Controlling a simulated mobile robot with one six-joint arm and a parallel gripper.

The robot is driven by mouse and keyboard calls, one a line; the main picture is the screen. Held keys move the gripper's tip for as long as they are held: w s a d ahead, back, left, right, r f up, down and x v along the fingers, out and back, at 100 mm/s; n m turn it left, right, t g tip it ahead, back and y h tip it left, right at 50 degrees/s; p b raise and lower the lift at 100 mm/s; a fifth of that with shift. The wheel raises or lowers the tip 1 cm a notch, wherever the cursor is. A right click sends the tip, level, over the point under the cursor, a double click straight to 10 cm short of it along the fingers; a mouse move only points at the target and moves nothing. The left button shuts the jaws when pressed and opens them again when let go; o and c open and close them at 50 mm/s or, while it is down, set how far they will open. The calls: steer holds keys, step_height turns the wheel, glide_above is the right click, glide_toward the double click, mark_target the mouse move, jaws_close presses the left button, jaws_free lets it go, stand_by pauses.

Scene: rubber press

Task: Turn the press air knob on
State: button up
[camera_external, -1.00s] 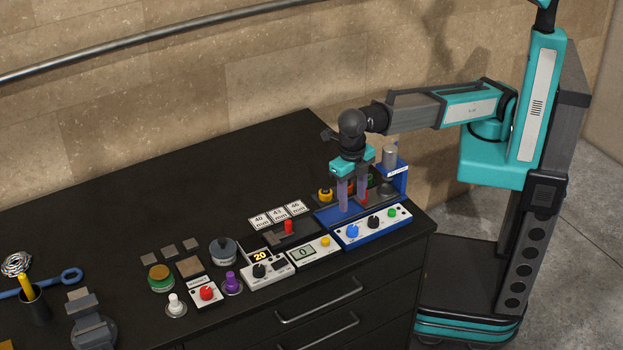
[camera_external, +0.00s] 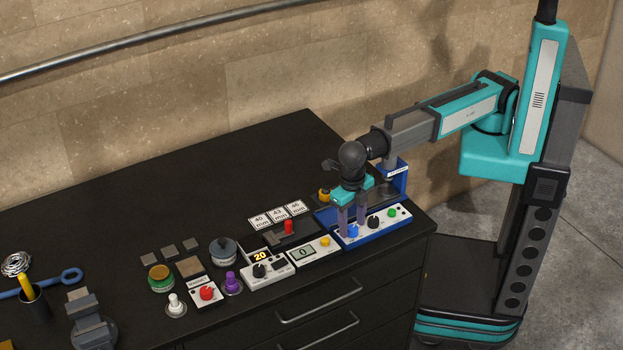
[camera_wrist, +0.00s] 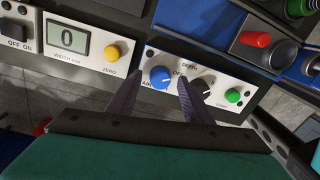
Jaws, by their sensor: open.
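The blue knob (camera_external: 352,231) is on the white front panel of the blue press (camera_external: 383,234). It also shows in the wrist view (camera_wrist: 160,77), beside a small label that seems to read AIR. My gripper (camera_external: 352,222) is open and points down at this knob. In the wrist view my gripper (camera_wrist: 161,78) has one finger to the left of the blue knob and one to its right, between it and the black knob (camera_wrist: 203,86). I cannot tell whether either finger touches the knob.
A green button (camera_wrist: 233,96) sits right of the black knob. Left of the press is a width gauge (camera_external: 314,252) reading 0 with a yellow button (camera_external: 325,241). A red knob (camera_external: 288,226) and a yellow-black button (camera_external: 325,195) stand behind. The back-left table is clear.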

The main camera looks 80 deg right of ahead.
steer(key=shift+f, duration=0.4)
steer(key=shift+c, duration=0.3)
steer(key=c, duration=1)
